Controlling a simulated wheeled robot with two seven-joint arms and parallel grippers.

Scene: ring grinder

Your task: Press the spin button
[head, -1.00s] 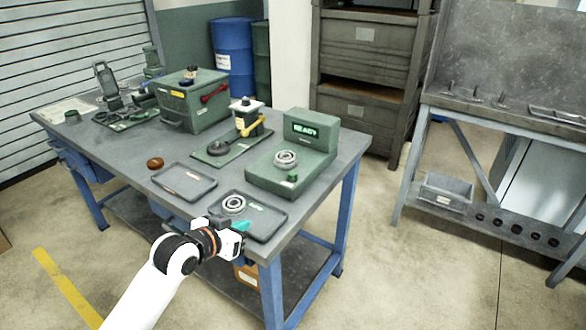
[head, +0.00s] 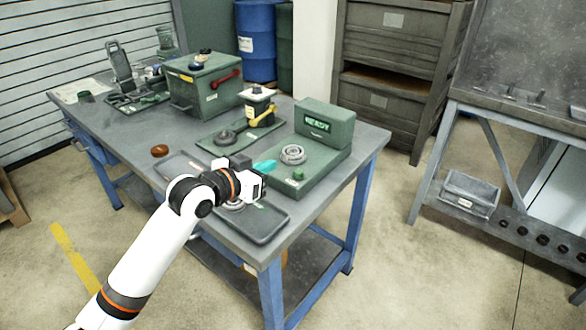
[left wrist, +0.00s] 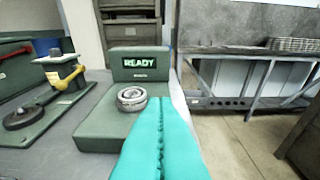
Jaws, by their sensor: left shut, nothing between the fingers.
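The green grinder (head: 330,135) stands at the table's right end, its screen (head: 317,121) reading READY. A metal ring (head: 293,154) sits on its flat base; the ring also shows in the left wrist view (left wrist: 131,98). A small green button (head: 298,174) is on the base in front of the ring. In the left wrist view I cannot make out the button. My left gripper (head: 265,165), with teal fingers, is shut and empty. It hangs just left of the base, pointing toward it; the fingers also fill the middle of the left wrist view (left wrist: 160,125). My right gripper is not in view.
A dark tray (head: 262,228) with another ring, partly behind my arm, lies at the table's front. A second tray (head: 172,166) is beside it. A green press (head: 258,105) stands behind, with a green box (head: 195,85) further left.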

